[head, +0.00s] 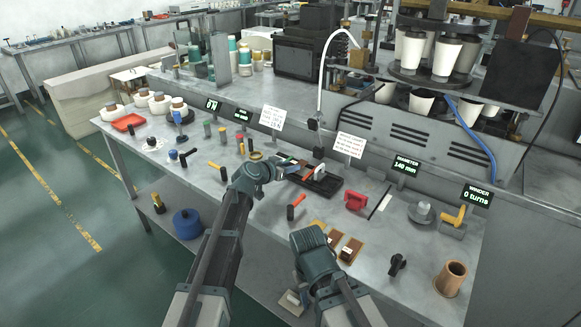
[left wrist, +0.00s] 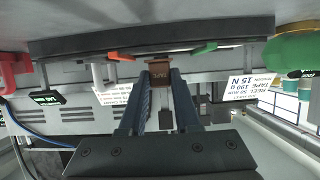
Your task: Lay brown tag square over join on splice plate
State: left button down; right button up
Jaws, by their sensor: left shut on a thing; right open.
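My left gripper (head: 285,168) is at the left end of the black splice plate (head: 322,184). In the left wrist view, which looks upside down, its fingers (left wrist: 160,82) are shut on a small brown tag (left wrist: 160,70) with lettering on it. The plate shows there as a dark bar (left wrist: 150,38), with an orange strip (left wrist: 120,57) and a green strip (left wrist: 205,47) by its edge, on either side of the tag. The tag looks close to the plate; I cannot tell whether they touch. The join is not clear. My right gripper (head: 308,262) is lower, beside brown pieces (head: 350,249); its fingers are mostly hidden.
A red block (head: 356,201) sits right of the plate and a red-tipped black tool (head: 295,206) in front. A black knob (head: 397,264) and brown cup (head: 451,279) stand at front right. White sign cards (head: 349,145) and the machine (head: 420,130) close off the back.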

pick_arm(q)
jog(key=shift+f+b, duration=0.7)
dwell(0.3)
dwell(0.3)
jog(key=shift+c, duration=0.3)
grip_release()
notch_tip(320, 180, up, 8)
jog(key=p, duration=0.8)
dwell(0.5)
